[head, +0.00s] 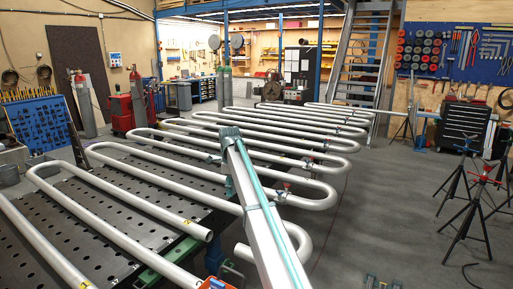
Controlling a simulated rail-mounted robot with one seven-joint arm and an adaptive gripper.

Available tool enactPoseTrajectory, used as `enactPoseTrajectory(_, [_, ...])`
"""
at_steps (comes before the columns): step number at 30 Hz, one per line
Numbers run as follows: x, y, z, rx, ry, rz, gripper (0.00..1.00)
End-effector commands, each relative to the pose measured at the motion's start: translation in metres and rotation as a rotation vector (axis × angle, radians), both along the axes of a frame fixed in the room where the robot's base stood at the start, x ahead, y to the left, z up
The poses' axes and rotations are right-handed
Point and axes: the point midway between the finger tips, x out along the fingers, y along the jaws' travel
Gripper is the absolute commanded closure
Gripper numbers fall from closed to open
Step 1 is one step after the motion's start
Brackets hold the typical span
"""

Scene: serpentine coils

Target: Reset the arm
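No part that I can make out as my gripper shows in the head view, so its state is hidden from me. A long grey beam with a teal strip (258,207) runs from the bottom edge up over the coils; I cannot tell whether it is part of me. Silver serpentine coils (150,187) lie across a dark perforated table (75,212), with several U-bends along the right side. An open pipe end (207,236) faces the front right.
Black and red tripod stands (470,212) stand on the right floor. A black tool cabinet (463,122) is behind them. A metal staircase (362,50) rises at the back. A red cart (122,113) stands at the back left. The grey floor (375,215) right of the coils is largely clear.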

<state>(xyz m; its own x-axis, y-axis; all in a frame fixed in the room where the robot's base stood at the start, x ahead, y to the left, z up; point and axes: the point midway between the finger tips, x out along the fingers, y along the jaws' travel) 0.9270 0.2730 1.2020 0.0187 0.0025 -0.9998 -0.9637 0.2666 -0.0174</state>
Motion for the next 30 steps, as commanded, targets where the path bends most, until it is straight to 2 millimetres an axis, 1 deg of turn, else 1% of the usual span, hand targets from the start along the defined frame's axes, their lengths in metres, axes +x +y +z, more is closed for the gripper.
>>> enactPoseTrajectory(2, [0.004, 0.0, -0.001, 0.001, -0.013, 0.07, 0.69])
enactPoseTrajectory(6, [0.005, 0.0, -0.002, 0.004, -0.042, 0.214, 0.69])
enactPoseTrajectory(10, [0.0, -0.001, -0.006, 0.001, -0.079, 0.376, 0.69])
enactPoseTrajectory(11, [-0.003, -0.002, -0.01, 0.0, -0.086, 0.421, 0.69])
enactPoseTrajectory(13, [-0.012, -0.005, -0.027, -0.008, -0.102, 0.541, 0.69])
enactPoseTrajectory(14, [-0.017, -0.007, -0.039, -0.012, -0.105, 0.6, 0.69])
enactPoseTrajectory(17, [-0.039, -0.022, -0.1, -0.028, -0.105, 0.815, 0.69])
enactPoseTrajectory(18, [-0.048, -0.029, -0.124, -0.034, -0.102, 0.891, 0.69])
enactPoseTrajectory(20, [-0.061, -0.039, -0.159, -0.04, -0.093, 0.994, 0.69])
enactPoseTrajectory(21, [-0.071, -0.046, -0.182, -0.042, -0.086, 1.055, 0.69])
enactPoseTrajectory(23, [-0.086, -0.056, -0.216, -0.044, -0.073, 1.141, 0.69])
enactPoseTrajectory(24, [-0.096, -0.063, -0.237, -0.045, -0.064, 1.195, 0.69])
enactPoseTrajectory(26, [-0.113, -0.075, -0.269, -0.043, -0.05, 1.269, 0.69])
enactPoseTrajectory(27, [-0.125, -0.082, -0.289, -0.041, -0.04, 1.315, 0.69])
enactPoseTrajectory(29, [-0.144, -0.094, -0.32, -0.036, -0.022, 1.385, 0.69])
enactPoseTrajectory(30, [-0.157, -0.101, -0.34, -0.032, -0.011, 1.427, 0.69])
